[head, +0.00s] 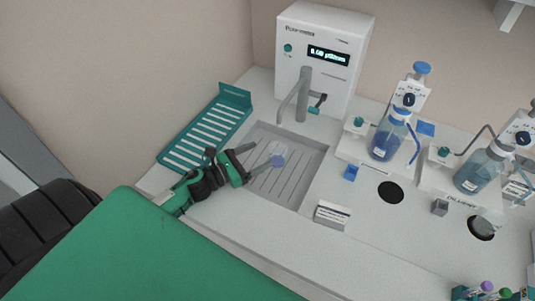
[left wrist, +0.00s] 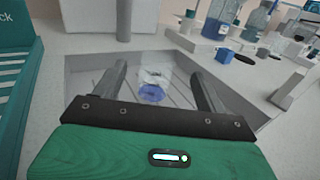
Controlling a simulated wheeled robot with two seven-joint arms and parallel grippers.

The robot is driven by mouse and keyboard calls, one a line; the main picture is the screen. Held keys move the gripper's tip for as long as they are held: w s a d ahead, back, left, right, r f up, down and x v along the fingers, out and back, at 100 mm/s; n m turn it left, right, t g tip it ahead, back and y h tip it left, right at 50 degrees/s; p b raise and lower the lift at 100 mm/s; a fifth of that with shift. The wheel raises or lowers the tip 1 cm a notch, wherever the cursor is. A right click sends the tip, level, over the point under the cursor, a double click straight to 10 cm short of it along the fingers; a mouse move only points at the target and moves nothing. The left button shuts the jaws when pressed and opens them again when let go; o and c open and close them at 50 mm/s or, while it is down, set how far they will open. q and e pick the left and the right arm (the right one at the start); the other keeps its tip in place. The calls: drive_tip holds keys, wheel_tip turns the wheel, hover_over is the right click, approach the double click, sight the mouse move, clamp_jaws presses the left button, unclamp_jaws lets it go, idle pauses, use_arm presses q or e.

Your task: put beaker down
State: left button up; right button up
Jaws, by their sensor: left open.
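A small clear beaker (head: 278,158) with a little blue liquid stands upright in the recessed grey drain basin (head: 293,185), below the tap of the white dispenser. My left gripper (head: 258,158) is open with its two dark fingers apart, one on either side of the beaker. In the left wrist view the beaker (left wrist: 152,86) shows between the spread fingertips, with gaps to both fingers. Its base appears to rest on the basin's slatted floor. My right gripper is not in view.
The white dispenser (head: 320,60) and its grey tap (head: 302,95) stand behind the basin. A green slatted rack (head: 207,128) is at the left. Blue bottles (head: 390,138) on white stands, a small label sign (head: 332,215) and a dark round hole (head: 390,193) lie to the right.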

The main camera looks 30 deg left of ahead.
use_arm(q)
drive_tip(key=shift+b+v, duration=0.35)
drive_tip(key=shift+v, duration=1.15)
